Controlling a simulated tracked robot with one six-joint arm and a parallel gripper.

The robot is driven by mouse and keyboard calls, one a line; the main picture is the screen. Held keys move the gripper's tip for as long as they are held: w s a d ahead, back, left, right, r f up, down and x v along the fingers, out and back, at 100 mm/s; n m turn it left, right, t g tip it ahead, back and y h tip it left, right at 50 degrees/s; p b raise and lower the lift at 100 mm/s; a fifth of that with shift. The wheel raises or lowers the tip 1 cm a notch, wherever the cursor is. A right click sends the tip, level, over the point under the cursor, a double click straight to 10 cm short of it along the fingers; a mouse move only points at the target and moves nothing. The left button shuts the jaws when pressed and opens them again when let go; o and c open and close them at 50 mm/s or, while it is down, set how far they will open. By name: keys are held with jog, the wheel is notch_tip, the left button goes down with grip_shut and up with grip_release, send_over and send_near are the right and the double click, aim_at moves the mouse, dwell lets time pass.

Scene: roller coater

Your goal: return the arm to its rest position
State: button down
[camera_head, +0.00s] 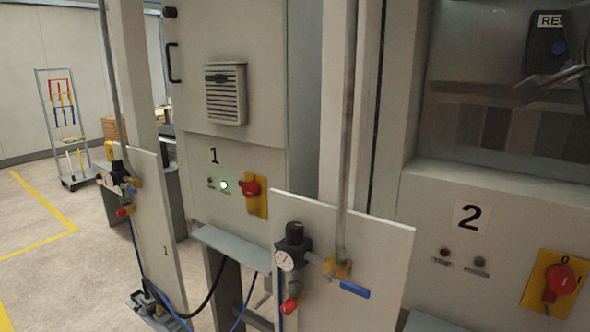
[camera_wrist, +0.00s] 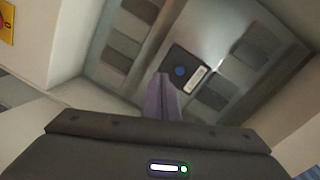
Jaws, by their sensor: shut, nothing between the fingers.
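My gripper (camera_head: 540,92) is at the upper right of the head view, partly cut off by the picture edge. It is in front of the recessed window of cabinet 2 and just below a dark box with a blue button (camera_head: 558,48). In the wrist view my gripper's fingers (camera_wrist: 166,82) are together and empty. They point towards the dark box (camera_wrist: 184,68), which has a blue button and a white label. I cannot tell how far the fingertips are from the box.
Cabinet 2 has a red rotary switch (camera_head: 562,279) on a yellow plate. Cabinet 1 has another red switch (camera_head: 250,188) and a lit green lamp (camera_head: 224,187). Panels with valves and gauges (camera_head: 287,260) stick out in front. Open floor (camera_head: 35,215) lies at the left.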

jog(key=a+f+n+g+y, duration=0.15)
jog(key=f+n, duration=0.25)
jog(key=f, duration=0.4)
jog(key=s+a+f+n+g+y, duration=0.1)
jog(key=a+f+n+y, duration=0.15)
jog(key=f, duration=0.55)
jog(key=a+f+n+g+y, duration=0.1)
jog(key=a+f+n+g, duration=0.2)
jog(key=f, duration=0.6)
jog(key=s+a+f+n+g+y, duration=0.1)
jog(key=s+a+f+n+y, duration=0.1)
jog(key=s+a+f+n, duration=0.3)
jog(key=s+a+f+n+g+y, duration=0.1)
jog(key=s+a+f+n, duration=0.5)
jog(key=a+f, duration=0.8)
notch_tip(320, 180, down, 3)
jog(key=shift+a+r+y, duration=0.1)
jog(key=shift+a+y, duration=0.1)
jog(key=shift+y, duration=0.7)
jog(key=shift+g, duration=0.25)
jog(key=shift+a, duration=0.1)
